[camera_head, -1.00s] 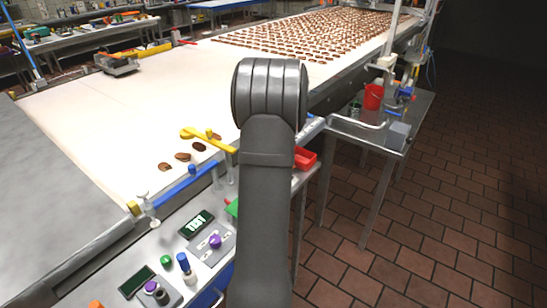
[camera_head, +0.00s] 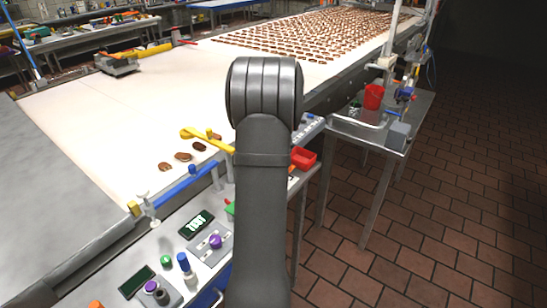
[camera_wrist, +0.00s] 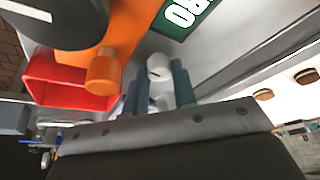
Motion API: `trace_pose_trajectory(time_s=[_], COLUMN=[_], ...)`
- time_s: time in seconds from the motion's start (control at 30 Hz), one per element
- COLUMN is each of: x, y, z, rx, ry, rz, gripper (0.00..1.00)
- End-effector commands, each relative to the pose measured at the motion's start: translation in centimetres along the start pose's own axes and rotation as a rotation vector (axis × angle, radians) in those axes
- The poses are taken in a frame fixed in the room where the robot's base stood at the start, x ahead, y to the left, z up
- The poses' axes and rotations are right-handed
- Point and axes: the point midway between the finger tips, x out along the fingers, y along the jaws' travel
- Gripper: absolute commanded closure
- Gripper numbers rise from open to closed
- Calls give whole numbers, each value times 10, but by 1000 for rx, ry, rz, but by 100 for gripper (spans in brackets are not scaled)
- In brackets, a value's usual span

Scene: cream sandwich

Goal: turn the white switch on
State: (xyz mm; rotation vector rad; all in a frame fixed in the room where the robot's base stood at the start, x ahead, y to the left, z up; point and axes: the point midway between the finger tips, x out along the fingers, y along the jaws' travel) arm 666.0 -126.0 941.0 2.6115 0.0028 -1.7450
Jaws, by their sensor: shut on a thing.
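The white switch (camera_wrist: 159,66) shows in the wrist view as a small rounded white knob with a dark slot, standing out from the grey panel (camera_wrist: 227,40). My gripper (camera_wrist: 159,84) has its two blue-grey fingers on either side of it, closed on it. Part of the switch is hidden between the fingers. Whether it is on or off cannot be told. In the head view my arm hides the gripper and the switch.
In the wrist view an orange knob (camera_wrist: 103,70), a dark rotary knob and a red bin (camera_wrist: 62,88) lie left of the switch; a green display (camera_wrist: 186,14) is above.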

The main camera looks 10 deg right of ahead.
Motion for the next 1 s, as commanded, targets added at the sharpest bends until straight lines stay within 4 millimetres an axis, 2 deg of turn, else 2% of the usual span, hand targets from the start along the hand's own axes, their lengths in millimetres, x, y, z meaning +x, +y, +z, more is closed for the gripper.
trace_pose_trajectory(time_s=[0.6,1.0], x=[0,1], y=[-5,-6], z=[-1,-2], rx=[517,741], ry=[0,0], rz=[217,308], gripper=[98,98])
